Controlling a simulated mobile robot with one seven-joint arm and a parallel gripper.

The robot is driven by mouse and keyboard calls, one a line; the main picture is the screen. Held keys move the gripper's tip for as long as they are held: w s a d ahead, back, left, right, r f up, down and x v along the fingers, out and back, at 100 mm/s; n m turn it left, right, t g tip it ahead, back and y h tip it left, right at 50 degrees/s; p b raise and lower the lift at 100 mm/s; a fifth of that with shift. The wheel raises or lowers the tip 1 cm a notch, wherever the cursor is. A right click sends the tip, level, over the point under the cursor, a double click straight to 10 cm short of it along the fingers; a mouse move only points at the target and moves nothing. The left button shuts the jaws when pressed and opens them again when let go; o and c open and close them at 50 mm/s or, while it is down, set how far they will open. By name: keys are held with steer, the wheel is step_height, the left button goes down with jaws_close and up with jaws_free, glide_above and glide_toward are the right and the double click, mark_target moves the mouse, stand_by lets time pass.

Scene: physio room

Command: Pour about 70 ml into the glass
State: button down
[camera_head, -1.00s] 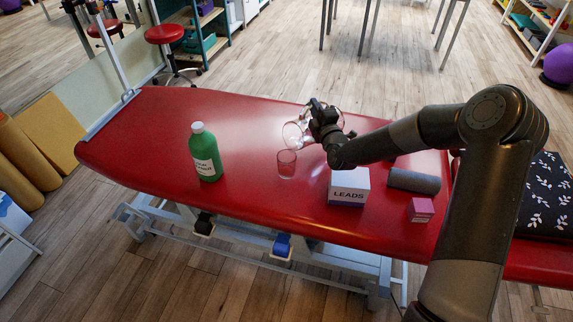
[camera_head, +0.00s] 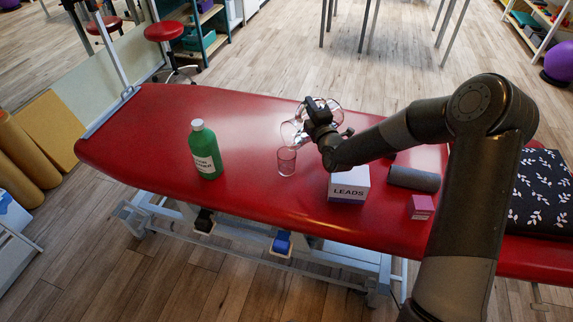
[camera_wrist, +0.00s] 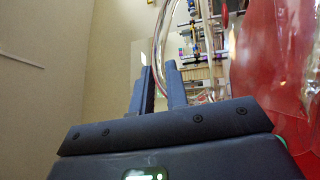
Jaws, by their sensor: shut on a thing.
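The glass (camera_head: 286,161) is a small clear tumbler standing upright on the red treatment table; I cannot tell its liquid level. My gripper (camera_head: 316,107) is above and just behind it, to its right. My gripper is shut on the handle of a clear jug (camera_head: 291,134), which is tilted, with its wide end low and to the left, close above the glass. In the wrist view, my fingers (camera_wrist: 158,88) close on the clear curved handle of the jug (camera_wrist: 160,45). No stream is clearly visible.
On the red table (camera_head: 140,125) stand a green bottle (camera_head: 206,152) to the left, a white LEADS box (camera_head: 348,187), a grey roller (camera_head: 414,179) and a small pink box (camera_head: 421,207) to the right. A patterned dark cushion (camera_head: 543,190) lies at the right end.

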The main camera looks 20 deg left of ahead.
mark_target(323, 101)
steer(key=shift+s+a+r, duration=0.1)
steer(key=shift+r, duration=0.1)
steer(key=shift+w+d+f+p, duration=0.15)
steer(key=shift+w+d+p, duration=0.1)
steer(key=shift+w+p, duration=0.15)
steer(key=shift+s+a+r+n, duration=0.25)
steer(key=shift+s+n, duration=0.05)
steer(key=shift+s, duration=0.15)
stand_by(1.5)
steer(key=w+d+m, duration=0.2)
steer(key=w, duration=0.1)
steer(key=w+d+m+h, duration=0.1)
steer(key=shift+w+f+g, duration=0.4)
steer(key=shift+w+d+f+m, duration=0.35)
steer(key=shift+w+f+m, duration=0.3)
steer(key=shift+f+m, duration=0.2)
steer(key=shift+b, duration=0.3)
stand_by(0.9)
